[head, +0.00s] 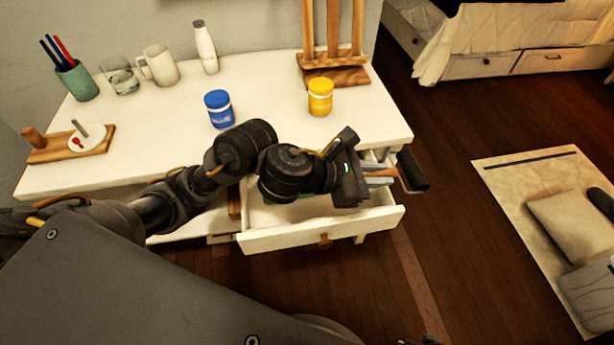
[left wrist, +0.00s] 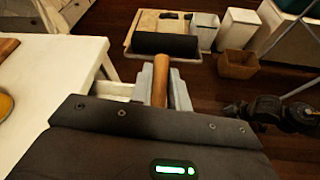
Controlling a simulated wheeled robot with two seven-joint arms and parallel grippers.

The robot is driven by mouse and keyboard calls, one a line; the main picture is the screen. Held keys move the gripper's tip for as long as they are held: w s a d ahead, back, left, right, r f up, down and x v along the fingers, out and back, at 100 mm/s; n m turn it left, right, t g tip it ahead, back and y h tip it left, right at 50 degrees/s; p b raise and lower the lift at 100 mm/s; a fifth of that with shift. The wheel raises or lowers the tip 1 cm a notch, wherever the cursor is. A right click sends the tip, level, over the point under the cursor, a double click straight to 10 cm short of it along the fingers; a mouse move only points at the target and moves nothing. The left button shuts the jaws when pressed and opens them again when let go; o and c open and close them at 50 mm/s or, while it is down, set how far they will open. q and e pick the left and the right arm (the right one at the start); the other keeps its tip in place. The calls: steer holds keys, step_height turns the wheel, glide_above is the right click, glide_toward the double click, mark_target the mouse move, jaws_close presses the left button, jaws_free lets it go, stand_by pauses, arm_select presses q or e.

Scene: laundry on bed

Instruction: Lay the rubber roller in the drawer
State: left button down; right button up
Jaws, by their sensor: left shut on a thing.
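The rubber roller (head: 412,170) has a black cylinder and a wooden handle. My left gripper (head: 378,173) is shut on the handle, with the black cylinder sticking out to the right. The roller is held up near the right end of the open drawer (head: 322,229), and its cylinder appears past the drawer's right side. In the left wrist view, the handle (left wrist: 160,82) runs between the fingers to the black cylinder. My left arm hides part of the drawer's inside. A dark arm part, apparently of my right arm, shows at the right of the left wrist view; its jaws cannot be made out.
On the white table (head: 270,150) stand a blue jar (head: 219,110), a yellow jar (head: 320,97), a white bottle (head: 205,47), a mug (head: 159,66) and a wooden easel (head: 333,50). A mat (head: 500,175) with cushions lies on the floor at the right.

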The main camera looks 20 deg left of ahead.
arm_select(q)
steer(key=d, duration=0.3)
steer(key=b, duration=0.4)
glide_above(324, 196)
steer(key=f, duration=0.9)
steer(key=shift+s+d, duration=0.1)
steer(key=shift+d, duration=0.2)
steer(key=shift+a+f+b, duration=0.2)
steer(key=shift+f+b, duration=0.05)
steer(key=shift+f, duration=0.75)
steer(key=shift+a+f+b, duration=0.15)
steer(key=shift+f+b, duration=0.05)
steer(key=shift+f, duration=0.8)
arm_select(e)
steer(key=w+v, duration=0.2)
steer(key=v, duration=0.9)
steer(key=shift+r+t, duration=0.4)
steer(key=shift+r, duration=0.2)
steer(key=shift+w+a, duration=0.1)
steer(key=shift+w, duration=0.05)
